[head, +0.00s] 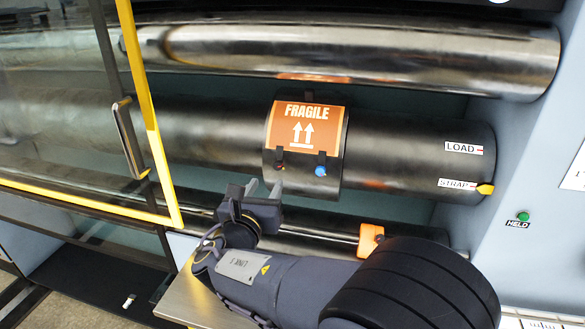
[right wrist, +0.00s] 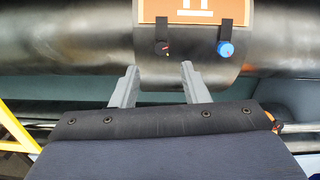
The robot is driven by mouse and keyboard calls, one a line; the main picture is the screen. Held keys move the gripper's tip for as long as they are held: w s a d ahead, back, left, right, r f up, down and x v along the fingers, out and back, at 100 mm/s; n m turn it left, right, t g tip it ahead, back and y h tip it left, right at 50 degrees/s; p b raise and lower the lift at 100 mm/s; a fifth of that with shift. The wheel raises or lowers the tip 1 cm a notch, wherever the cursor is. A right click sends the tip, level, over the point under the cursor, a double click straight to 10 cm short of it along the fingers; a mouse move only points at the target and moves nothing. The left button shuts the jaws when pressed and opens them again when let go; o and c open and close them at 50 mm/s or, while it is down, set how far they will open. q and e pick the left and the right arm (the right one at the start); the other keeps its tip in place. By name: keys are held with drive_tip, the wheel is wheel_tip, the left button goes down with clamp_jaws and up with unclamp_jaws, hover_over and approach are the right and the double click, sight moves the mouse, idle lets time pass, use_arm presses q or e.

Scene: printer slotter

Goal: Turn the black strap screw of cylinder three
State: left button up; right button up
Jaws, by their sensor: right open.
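The black strap screw (head: 280,167) sits at the lower left of the strap (head: 331,180) around the dark middle cylinder (head: 400,140). In the right wrist view the black screw (right wrist: 162,48) has a small red mark and lies just beyond the fingertips, between their lines. A blue screw (head: 320,171) sits to its right, also seen as a blue knob (right wrist: 226,49) in the right wrist view. My right gripper (head: 256,188) is open and empty, below and left of the black screw, apart from it. My left gripper is not in view.
An orange FRAGILE label (head: 306,124) is on the strap. LOAD (head: 463,148) and STRAP (head: 458,184) labels mark the cylinder's right end, with a yellow pointer at STRAP. A yellow-framed glass door (head: 154,130) stands at left. A thin rod with an orange block (head: 370,240) runs below.

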sight(277, 167)
drive_tip(key=p+x, duration=0.1)
drive_tip(key=x, duration=0.6)
drive_tip(key=shift+w+d, duration=0.1)
drive_tip(key=shift+d, duration=0.05)
drive_tip(key=shift+c, duration=0.3)
clamp_jaws()
